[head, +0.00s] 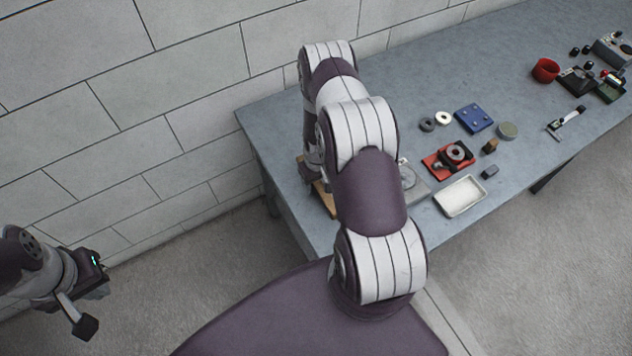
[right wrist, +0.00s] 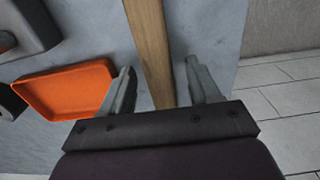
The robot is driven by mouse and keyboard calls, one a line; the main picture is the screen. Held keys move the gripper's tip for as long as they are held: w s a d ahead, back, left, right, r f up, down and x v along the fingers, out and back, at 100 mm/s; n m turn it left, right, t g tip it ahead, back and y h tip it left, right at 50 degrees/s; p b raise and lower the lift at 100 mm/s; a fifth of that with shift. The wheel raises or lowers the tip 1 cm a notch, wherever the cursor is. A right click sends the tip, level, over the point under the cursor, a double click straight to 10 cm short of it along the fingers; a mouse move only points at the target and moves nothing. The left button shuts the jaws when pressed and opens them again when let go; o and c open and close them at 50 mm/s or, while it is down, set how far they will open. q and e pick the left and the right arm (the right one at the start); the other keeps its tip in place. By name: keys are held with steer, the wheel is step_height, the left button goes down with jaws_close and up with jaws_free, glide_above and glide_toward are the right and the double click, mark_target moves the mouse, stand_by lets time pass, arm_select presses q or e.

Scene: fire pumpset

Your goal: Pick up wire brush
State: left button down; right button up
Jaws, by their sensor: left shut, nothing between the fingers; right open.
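In the right wrist view, a long wooden piece (right wrist: 151,50), which looks like the wire brush's handle, lies on the grey bench top. No bristles show. My right gripper (right wrist: 160,64) is open, with one finger on each side of the wood and gaps on both sides. In the head view, a bit of wood (head: 326,199) shows at the bench's left end beside my right arm, which hides the right gripper and most of that spot. My left gripper (head: 94,284) is shut and empty, off the bench at the lower left.
An orange tray (right wrist: 68,88) lies left of the wood in the right wrist view. The bench (head: 272,130) also holds a white tray (head: 460,196), a red tray with a part (head: 433,165), a blue block (head: 474,118) and a caliper-like tool (head: 566,122). A block wall stands behind.

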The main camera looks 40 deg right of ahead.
mark_target(317, 182)
steer(key=shift+f, duration=0.25)
stand_by(0.3)
steer(key=c, duration=1.1)
steer(key=shift+r, duration=0.1)
steer(key=shift+r, duration=0.45)
step_height(317, 182, up, 3)
steer(key=shift+w+d+f+b, duration=0.1)
steer(key=shift+f+b, duration=0.05)
steer(key=shift+b, duration=0.6)
steer(key=s+d+r+b, duration=0.1)
steer(key=s+d+r, duration=0.1)
steer(key=s, duration=0.1)
steer(key=s+d+r, duration=0.2)
steer(key=s+r, duration=0.1)
steer(key=s+d+r+b, duration=0.1)
steer(key=s+d+r, duration=0.1)
steer(key=s, duration=0.2)
steer(key=shift+d+r+b, duration=0.15)
steer(key=shift+r+b, duration=0.2)
steer(key=shift+r, duration=0.05)
